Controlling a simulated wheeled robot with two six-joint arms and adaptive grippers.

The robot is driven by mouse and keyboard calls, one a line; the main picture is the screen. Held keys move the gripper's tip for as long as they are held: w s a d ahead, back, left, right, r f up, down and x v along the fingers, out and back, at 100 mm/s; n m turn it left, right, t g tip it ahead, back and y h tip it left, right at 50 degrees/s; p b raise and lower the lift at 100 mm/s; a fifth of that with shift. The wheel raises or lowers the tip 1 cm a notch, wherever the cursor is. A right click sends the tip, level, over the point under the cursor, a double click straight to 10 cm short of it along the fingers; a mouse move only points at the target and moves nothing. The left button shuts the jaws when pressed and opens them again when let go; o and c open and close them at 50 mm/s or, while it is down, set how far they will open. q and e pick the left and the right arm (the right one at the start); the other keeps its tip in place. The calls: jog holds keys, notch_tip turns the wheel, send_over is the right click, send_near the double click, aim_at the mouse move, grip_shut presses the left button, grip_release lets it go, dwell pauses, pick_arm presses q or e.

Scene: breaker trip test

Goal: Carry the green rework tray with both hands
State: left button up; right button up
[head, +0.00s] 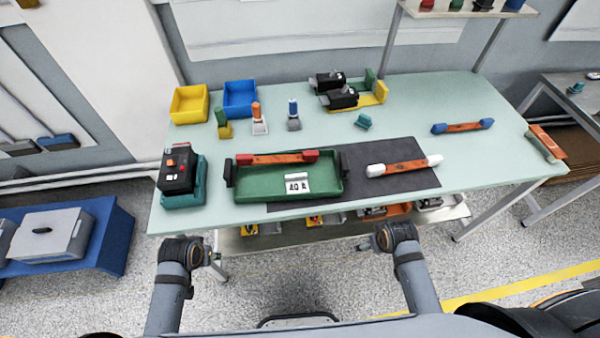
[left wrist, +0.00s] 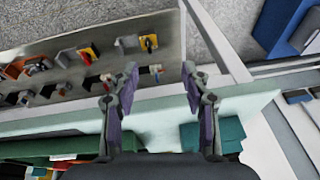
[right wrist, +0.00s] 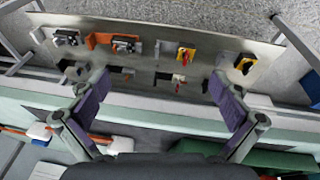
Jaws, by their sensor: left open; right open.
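The green rework tray (head: 262,190) lies on the pale green table, partly on a dark mat. It has dark handles at its left (head: 229,173) and right (head: 344,164) ends and a label reading "40 A". A red-ended copper bar (head: 277,158) lies along its back side. My left gripper (head: 215,262) is below the table's front edge, left of the tray, apart from it; its open, empty fingers show in the left wrist view (left wrist: 158,88). My right gripper (head: 366,246) is in front of the table edge, right of the tray; its open, empty fingers show in the right wrist view (right wrist: 160,95).
A black breaker on a teal base (head: 183,182) stands left of the tray. A white-ended bar (head: 404,167) lies on the mat (head: 380,190) to its right. Yellow (head: 189,105) and blue (head: 240,98) bins stand behind. A lower shelf (right wrist: 135,65) holds several parts.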

pick_arm(q)
notch_tip(320, 180, up, 5)
jog(key=w, duration=0.2)
pick_arm(e)
notch_tip(320, 180, up, 5)
jog(key=w+n, duration=0.1)
jog(key=w, duration=0.1)
pick_arm(q)
jog(key=t+h, duration=0.1)
send_near(227, 168)
jog(key=shift+w+f+n+p, duration=0.3)
jog(key=shift+f+p, duration=0.05)
jog(key=shift+f, duration=0.15)
pick_arm(e)
jog(key=n+g+y, duration=0.1)
jog(key=n+g, duration=0.2)
jog(key=n, duration=1.2)
send_near(345, 159)
pick_arm(q)
jog(key=x, duration=1)
pick_arm(e)
notch_tip(345, 159, down, 10)
jog(key=shift+s+d+f, duration=0.1)
pick_arm(q)
jog(key=shift+c, duration=0.3)
pick_arm(e)
jog(key=shift+c, duration=0.3)
